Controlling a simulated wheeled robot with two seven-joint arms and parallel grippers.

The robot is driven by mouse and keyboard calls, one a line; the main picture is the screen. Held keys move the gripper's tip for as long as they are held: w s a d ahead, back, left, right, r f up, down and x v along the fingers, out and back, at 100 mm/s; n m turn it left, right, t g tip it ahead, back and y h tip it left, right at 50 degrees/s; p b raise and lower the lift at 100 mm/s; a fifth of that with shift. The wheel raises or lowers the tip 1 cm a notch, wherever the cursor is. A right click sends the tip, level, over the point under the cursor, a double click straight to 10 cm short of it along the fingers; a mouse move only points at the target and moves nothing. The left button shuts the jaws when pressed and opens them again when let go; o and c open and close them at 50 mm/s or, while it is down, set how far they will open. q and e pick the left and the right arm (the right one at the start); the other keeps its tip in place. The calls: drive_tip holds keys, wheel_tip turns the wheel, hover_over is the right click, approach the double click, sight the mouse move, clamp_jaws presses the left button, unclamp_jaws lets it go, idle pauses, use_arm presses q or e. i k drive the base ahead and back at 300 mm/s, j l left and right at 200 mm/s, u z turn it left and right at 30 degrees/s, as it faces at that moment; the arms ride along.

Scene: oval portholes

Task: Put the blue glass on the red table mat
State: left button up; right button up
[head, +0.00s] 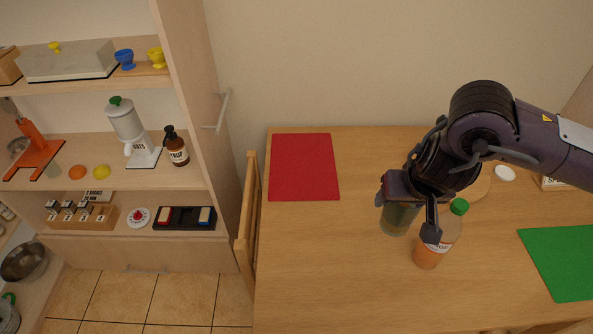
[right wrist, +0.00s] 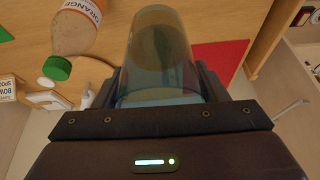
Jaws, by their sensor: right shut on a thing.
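The blue glass (head: 397,219) is a clear bluish tumbler over the middle of the wooden table. My right gripper (head: 411,213) is shut on it; the glass fills the space between the fingers in the right wrist view (right wrist: 160,55). I cannot tell whether its base touches the table. The red table mat (head: 304,167) lies flat and bare at the table's back left, left of the gripper; part of it shows in the right wrist view (right wrist: 222,56). My left gripper is in neither view.
An orange juice bottle (head: 436,247) with a green cap stands close to the right of the glass. A green mat (head: 563,262) lies at the right. A round wooden board (head: 473,188) and white dish (head: 504,173) sit behind. The tabletop between glass and red mat is clear.

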sight(304, 187)
drive_tip(key=k+j, duration=0.1)
drive_tip(key=j, duration=0.5)
drive_tip(key=j+z, duration=0.1)
drive_tip(key=j, duration=0.5)
drive_tip(key=i+j, duration=0.25)
drive_tip(key=i, duration=0.15)
drive_tip(key=i+j+z, duration=0.1)
drive_tip(key=i+j, duration=0.15)
drive_tip(key=i, duration=0.15)
